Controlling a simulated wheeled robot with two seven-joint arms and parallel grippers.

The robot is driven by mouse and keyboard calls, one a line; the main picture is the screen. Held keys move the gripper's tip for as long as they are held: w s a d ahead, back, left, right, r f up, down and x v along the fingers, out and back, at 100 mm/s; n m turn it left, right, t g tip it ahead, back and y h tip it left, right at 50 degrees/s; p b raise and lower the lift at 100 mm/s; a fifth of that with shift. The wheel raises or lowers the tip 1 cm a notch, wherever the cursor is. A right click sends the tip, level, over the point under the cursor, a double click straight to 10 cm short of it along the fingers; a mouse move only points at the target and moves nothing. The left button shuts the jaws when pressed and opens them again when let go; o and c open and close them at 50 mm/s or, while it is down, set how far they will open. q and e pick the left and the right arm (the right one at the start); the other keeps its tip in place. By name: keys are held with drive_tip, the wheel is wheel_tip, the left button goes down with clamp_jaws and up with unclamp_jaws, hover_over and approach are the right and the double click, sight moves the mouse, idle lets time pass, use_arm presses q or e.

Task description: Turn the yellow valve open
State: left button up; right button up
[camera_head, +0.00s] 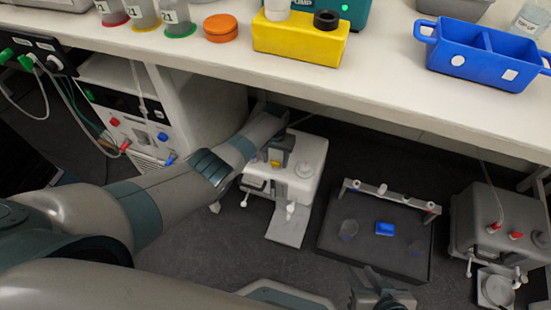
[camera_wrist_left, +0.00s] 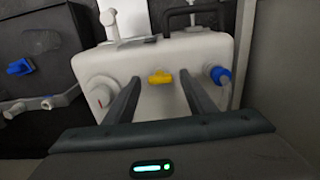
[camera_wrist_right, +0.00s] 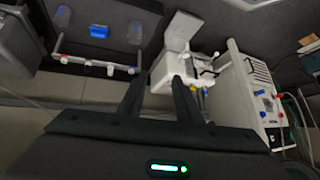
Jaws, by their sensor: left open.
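The yellow valve (camera_wrist_left: 160,77) is a small yellow handle on the face of a white box-shaped device (camera_wrist_left: 125,62). In the left wrist view its handle lies roughly horizontal, between the two fingers of my left gripper (camera_wrist_left: 158,82). The fingers are open, one on each side, and appear apart from it. In the head view the valve (camera_head: 275,162) shows as a small yellow spot on the white device (camera_head: 308,180) under the bench, close to my left gripper (camera_head: 280,150). My right gripper (camera_wrist_right: 157,82) has its fingers apart and empty; in the head view it (camera_head: 375,285) is low near the bottom edge.
A blue knob (camera_wrist_left: 220,75) sits right of the valve. A dark tray (camera_head: 375,240) with a blue block (camera_head: 385,228) lies right of the white device, and a grey device (camera_head: 498,225) stands farther right. The bench (camera_head: 390,85) overhangs them. A white control unit (camera_head: 135,120) stands left.

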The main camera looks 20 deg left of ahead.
sight(276, 162)
use_arm(q)
drive_tip(key=shift+r+p, duration=0.3)
drive_tip(key=shift+r, duration=0.15)
wheel_tip(276, 162, up, 16)
drive_tip(key=p, duration=0.5)
drive_tip(key=shift+r, duration=0.25)
use_arm(e)
drive_tip(key=s+d+g+h, duration=0.2)
drive_tip(key=s+d+g, duration=0.2)
drive_tip(key=d, duration=0.3)
drive_tip(key=shift+s+d+f+h, duration=0.2)
drive_tip(key=shift+s+f+h, duration=0.15)
drive_tip(key=shift+s+h, duration=0.05)
use_arm(q)
drive_tip(key=shift+f, duration=0.1)
